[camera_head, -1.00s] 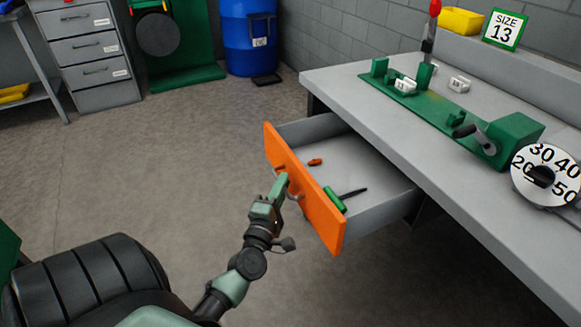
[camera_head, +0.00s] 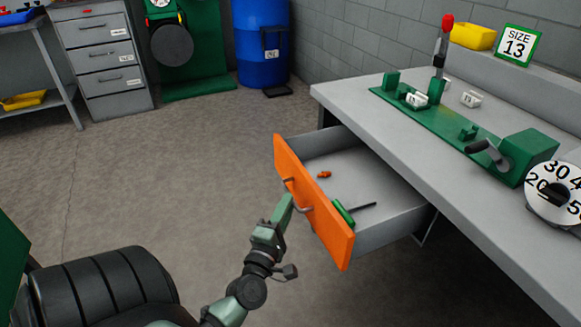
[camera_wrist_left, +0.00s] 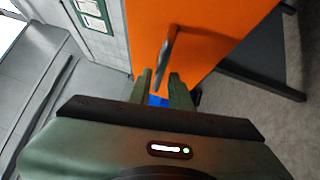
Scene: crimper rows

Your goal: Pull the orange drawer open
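The orange drawer (camera_head: 322,222) stands pulled out from under the grey workbench, its inside showing. A bar handle (camera_head: 298,195) is on its orange front. The orange front (camera_wrist_left: 215,30) and the handle (camera_wrist_left: 168,52) also show in the left wrist view. My left gripper (camera_head: 288,205) is at the outer side of the drawer front, close to the handle. In the left wrist view its two fingers (camera_wrist_left: 160,80) are apart, with the handle just beyond or at the fingertips; contact cannot be told. My right gripper is out of view.
An orange piece (camera_head: 324,174) and a green-handled tool (camera_head: 344,211) lie in the drawer. The workbench (camera_head: 400,130) carries a green crimping fixture (camera_head: 450,122) and a dial (camera_head: 555,192). A grey cabinet (camera_head: 103,60) and blue barrel (camera_head: 262,45) stand behind. The floor left of the drawer is clear.

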